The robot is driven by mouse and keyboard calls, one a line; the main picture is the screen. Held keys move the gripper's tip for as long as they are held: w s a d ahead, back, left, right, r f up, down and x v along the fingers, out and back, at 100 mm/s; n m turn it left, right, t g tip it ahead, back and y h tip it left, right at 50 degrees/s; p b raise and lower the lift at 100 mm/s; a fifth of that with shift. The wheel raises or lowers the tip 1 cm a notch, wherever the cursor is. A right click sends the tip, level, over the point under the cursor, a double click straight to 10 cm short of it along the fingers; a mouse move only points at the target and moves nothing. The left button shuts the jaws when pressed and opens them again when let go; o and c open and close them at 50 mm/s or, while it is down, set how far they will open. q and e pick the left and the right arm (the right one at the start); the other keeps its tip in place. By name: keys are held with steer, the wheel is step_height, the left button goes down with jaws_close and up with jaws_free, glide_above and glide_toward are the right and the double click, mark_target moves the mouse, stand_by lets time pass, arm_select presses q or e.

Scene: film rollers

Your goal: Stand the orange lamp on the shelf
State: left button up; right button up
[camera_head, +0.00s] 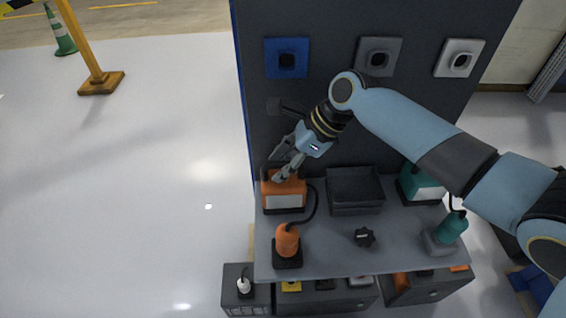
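An orange box-shaped unit with a pale front panel (284,200) stands at the back left of the grey shelf-like top (330,255). An orange rounded piece (287,240) sits upright in a dark square base in front of it, with a dark cable curving between them. I cannot tell for sure which of the two is the lamp. My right gripper (276,167) comes down from the upper right. Its fingers look apart, with one overlapping the top of the orange box. Whether it touches is unclear. My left gripper is out of view.
A dark open bin (355,204) stands right of the orange box. A teal unit (420,187) and teal rounded piece (452,230) are at the right, partly behind my arm. A black knob (364,237) lies between. A dark panel (330,100) rises behind. Drawers are below.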

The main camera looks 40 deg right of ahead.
steer(key=shift+r, duration=0.1)
steer(key=v, duration=1.2)
steer(key=shift+p, duration=0.45)
